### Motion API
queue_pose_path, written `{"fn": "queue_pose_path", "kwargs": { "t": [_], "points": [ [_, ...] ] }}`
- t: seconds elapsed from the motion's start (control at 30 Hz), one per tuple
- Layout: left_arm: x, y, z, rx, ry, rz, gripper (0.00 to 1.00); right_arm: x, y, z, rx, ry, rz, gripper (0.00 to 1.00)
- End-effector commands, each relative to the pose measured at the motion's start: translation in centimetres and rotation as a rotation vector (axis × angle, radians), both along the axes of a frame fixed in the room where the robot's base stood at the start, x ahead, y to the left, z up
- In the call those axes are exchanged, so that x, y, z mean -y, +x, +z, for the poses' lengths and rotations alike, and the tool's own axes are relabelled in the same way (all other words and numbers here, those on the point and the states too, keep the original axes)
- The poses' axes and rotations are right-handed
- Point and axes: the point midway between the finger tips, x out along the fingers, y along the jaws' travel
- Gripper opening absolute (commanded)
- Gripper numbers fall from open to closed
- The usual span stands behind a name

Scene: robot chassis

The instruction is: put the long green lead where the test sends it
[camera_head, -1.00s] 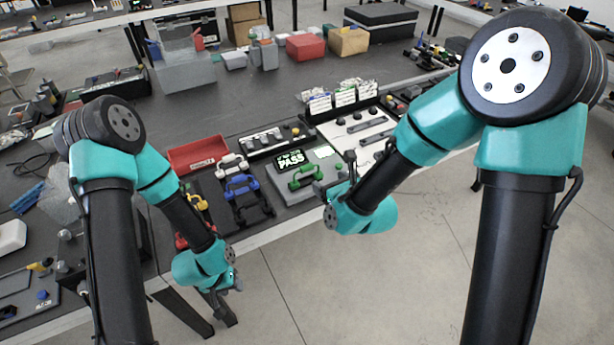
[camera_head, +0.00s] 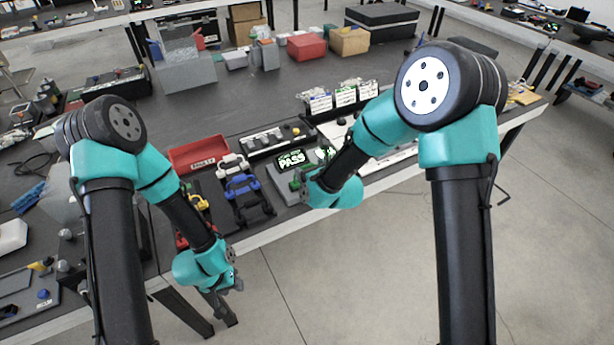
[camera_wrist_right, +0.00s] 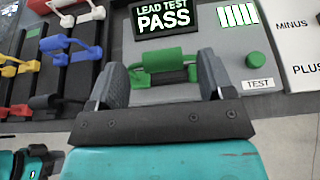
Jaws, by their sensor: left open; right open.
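The long green lead (camera_wrist_right: 163,62) lies on the grey lead tester (camera_wrist_right: 205,100), whose display (camera_wrist_right: 161,17) reads "LEAD TEST PASS"; the display also shows in the head view (camera_head: 291,159). My right gripper (camera_wrist_right: 163,80) is open, its two fingers on either side of the green lead in the wrist view; whether they touch it I cannot tell. In the head view my right gripper (camera_head: 300,186) is over the tester and hides most of the lead. My left gripper (camera_head: 226,302) is open and empty in front of the bench edge, away from the leads.
A rack (camera_head: 247,209) with white and blue leads stands left of the tester, with yellow and red leads further left. A red bin (camera_head: 197,155) sits behind them. Right of the tester is a white panel marked MINUS and PLUS (camera_wrist_right: 298,45). A green knob (camera_wrist_right: 256,60) sits above TEST.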

Motion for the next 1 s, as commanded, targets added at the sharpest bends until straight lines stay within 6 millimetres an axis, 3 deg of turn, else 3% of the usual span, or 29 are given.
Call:
{"fn": "queue_pose_path", "kwargs": {
  "t": [0.27,0.67,1.0],
  "points": [
    [0.0,0.0,0.0,0.0,0.0,0.0,0.43,-0.1,0.3,-0.1,0.0,0.0,0.0,0.74],
    [0.0,0.0,0.0,0.0,0.0,0.0,0.43,-2.0,4.2,-1.8,0.0,0.0,0.0,0.74],
    [0.0,0.0,0.0,0.0,0.0,0.0,0.43,-2.0,4.4,-1.9,0.0,0.0,-0.001,0.74]
  ]
}}
